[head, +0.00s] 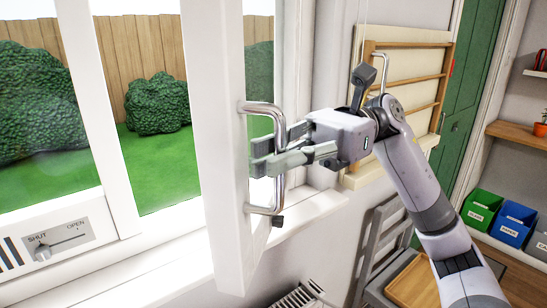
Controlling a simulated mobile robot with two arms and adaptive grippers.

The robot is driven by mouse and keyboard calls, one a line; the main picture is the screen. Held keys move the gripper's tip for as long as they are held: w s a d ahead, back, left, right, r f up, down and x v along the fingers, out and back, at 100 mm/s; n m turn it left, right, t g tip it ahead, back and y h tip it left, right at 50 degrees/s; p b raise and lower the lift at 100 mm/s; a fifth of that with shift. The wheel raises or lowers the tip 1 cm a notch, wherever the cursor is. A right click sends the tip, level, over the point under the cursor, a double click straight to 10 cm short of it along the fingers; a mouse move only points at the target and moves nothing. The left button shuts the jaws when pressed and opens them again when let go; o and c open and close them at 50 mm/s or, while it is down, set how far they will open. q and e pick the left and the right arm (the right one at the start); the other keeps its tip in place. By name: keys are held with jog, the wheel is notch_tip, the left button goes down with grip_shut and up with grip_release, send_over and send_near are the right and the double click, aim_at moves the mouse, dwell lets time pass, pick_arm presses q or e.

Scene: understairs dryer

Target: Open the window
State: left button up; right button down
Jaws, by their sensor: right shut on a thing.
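The window's white sash (226,130) stands swung out from its frame (110,125), edge toward me, with an open gap between them. A chrome bar handle (262,108) is fixed upright on the sash. My right gripper (268,155) comes from the right and is shut on the handle, about midway along it. Part of the handle is hidden behind the fingers. My left gripper is not in view.
A vent slider marked SHUT and OPEN (60,242) is at lower left. The white sill (300,212) runs below. A grey chair (378,245), a wooden wall rack (412,75), and green (481,208) and blue (514,222) bins are on the right.

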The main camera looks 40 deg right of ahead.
jog(key=c, duration=1.7)
grip_release()
jog(key=shift+o, duration=0.2)
jog(key=w+d, duration=0.1)
jog(key=d, duration=1.1)
jog(key=shift+w, duration=0.15)
